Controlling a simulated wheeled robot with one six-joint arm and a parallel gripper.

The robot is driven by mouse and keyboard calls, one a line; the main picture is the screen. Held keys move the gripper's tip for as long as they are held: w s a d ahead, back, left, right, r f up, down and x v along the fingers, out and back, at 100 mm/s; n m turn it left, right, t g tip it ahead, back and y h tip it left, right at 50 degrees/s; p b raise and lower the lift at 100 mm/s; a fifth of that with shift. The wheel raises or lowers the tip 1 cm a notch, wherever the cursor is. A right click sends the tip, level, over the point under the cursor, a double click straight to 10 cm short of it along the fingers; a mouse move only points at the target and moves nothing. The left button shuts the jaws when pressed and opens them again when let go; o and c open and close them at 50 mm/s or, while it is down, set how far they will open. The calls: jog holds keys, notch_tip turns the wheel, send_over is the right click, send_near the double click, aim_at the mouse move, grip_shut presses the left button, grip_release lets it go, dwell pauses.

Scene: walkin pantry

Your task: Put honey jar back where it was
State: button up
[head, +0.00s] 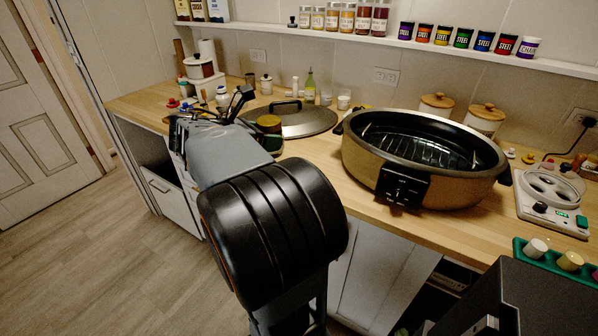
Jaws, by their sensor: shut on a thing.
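My gripper (210,115) is at the far end of my arm, over the front edge of the wooden counter, left of the large pan lid. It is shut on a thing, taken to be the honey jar. My arm hides most of the grip, so I cannot make out the jar's shape or tilt. A dark jar with an olive-brown top (268,125) shows just right of my gripper, by the pan lid. I cannot tell whether it touches my gripper.
The pan lid (312,122) lies on the counter (335,175). A large electric cooker (420,158) stands right of it. Small jars and bottles stand along the back. The shelf (400,42) above holds jars and tins. An open drawer (175,200) is below the counter's left part.

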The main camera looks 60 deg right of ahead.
jog(key=shift+s+d+f+m+g+y+b, duration=0.2)
jog(key=shift+d+f+m+g, duration=0.25)
jog(key=shift+d+f, duration=1.4)
jog(key=shift+w+d+f+m+g+y+b, duration=0.15)
jog(key=shift+d+f+m+g+b, duration=0.25)
jog(key=shift+d+f, duration=1.5)
jog(key=shift+s+d+f+m+g+y+b, duration=0.3)
jog(key=shift+d+f, duration=0.5)
jog(key=shift+d, duration=2.05)
jog(key=shift+w+d+f, duration=0.1)
jog(key=shift+f, duration=0.7)
jog(key=shift+w+d+f, duration=0.1)
jog(key=shift+f, duration=0.7)
jog(key=shift+a, duration=0.1)
jog(key=shift+f, duration=0.2)
jog(key=o, duration=1.3)
jog(key=shift+o, duration=0.2)
